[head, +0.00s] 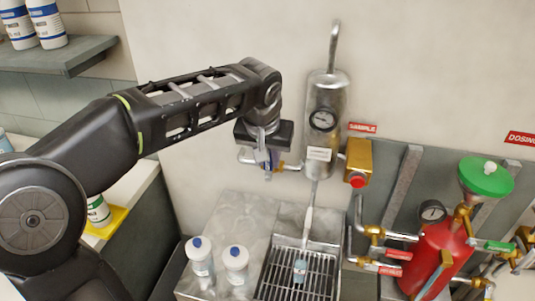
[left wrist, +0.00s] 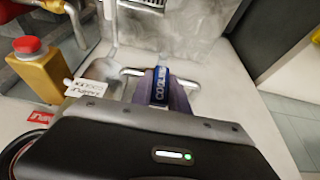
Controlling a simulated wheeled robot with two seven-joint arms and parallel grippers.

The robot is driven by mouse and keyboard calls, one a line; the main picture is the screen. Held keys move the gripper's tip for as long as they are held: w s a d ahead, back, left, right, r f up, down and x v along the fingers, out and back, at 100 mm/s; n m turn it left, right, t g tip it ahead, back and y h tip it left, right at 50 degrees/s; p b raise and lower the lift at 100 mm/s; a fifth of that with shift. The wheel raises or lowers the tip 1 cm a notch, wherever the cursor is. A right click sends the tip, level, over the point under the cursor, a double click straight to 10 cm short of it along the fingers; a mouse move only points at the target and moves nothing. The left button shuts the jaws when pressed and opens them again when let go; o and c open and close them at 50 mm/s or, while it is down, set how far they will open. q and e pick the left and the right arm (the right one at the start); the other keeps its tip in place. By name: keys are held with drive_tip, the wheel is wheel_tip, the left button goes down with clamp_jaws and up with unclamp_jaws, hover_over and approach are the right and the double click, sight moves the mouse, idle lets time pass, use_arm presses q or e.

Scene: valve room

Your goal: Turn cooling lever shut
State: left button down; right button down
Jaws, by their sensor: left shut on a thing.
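The blue cooling lever (left wrist: 160,84), with white lettering, sits on a thin metal pipe in the left wrist view. My left gripper (left wrist: 160,97) is shut on it, one finger on each side. In the head view my left gripper (head: 266,160) points down at the pipe left of the steel sample cylinder (head: 327,95), and it hides most of the lever. The lever's exact angle to the pipe is hard to tell. My right gripper is not in view.
A brass block with a red button (head: 358,165) is right of the cylinder. Below is a drain grate (head: 283,280) with a small bottle (head: 300,271); two white bottles (head: 236,262) stand left of it. A red dosing vessel (head: 440,255) with pipes fills the right.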

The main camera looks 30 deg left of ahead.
use_arm(q)
drive_tip(key=shift+f, duration=0.15)
drive_tip(key=c, duration=1.3)
unclamp_jaws()
drive_tip(key=shift+o, duration=0.2)
drive_tip(key=b+v, duration=0.1)
drive_tip(key=v, duration=0.7)
drive_tip(key=shift+f, duration=0.1)
